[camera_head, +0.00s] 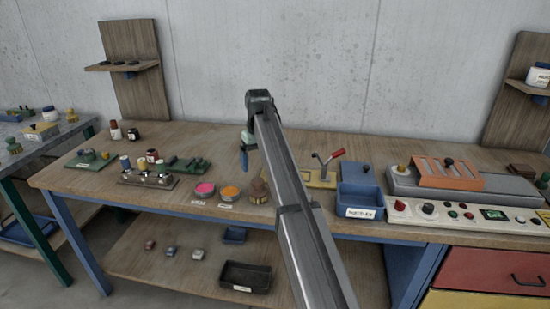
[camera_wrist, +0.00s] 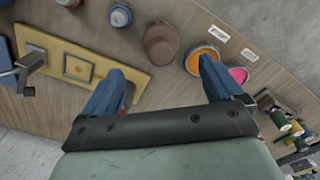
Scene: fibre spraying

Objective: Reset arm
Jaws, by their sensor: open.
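My gripper (camera_wrist: 160,90) shows in the wrist view with two blue fingers spread wide and nothing between them. In the head view my gripper (camera_head: 244,160) hangs from the end of my raised arm above the middle of the workbench (camera_head: 330,150). Below the fingers in the wrist view lie a brown round container (camera_wrist: 161,44), an orange dish (camera_wrist: 203,58) and a pink dish (camera_wrist: 238,75). The fingers look apart from these things, though the left fingertip overlaps the edge of a yellow plate (camera_wrist: 105,62) in the picture.
A control panel (camera_head: 465,215) and an orange-topped machine (camera_head: 448,174) fill the right side. Spools on a rack (camera_head: 148,180) and a green block (camera_head: 188,164) stand left.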

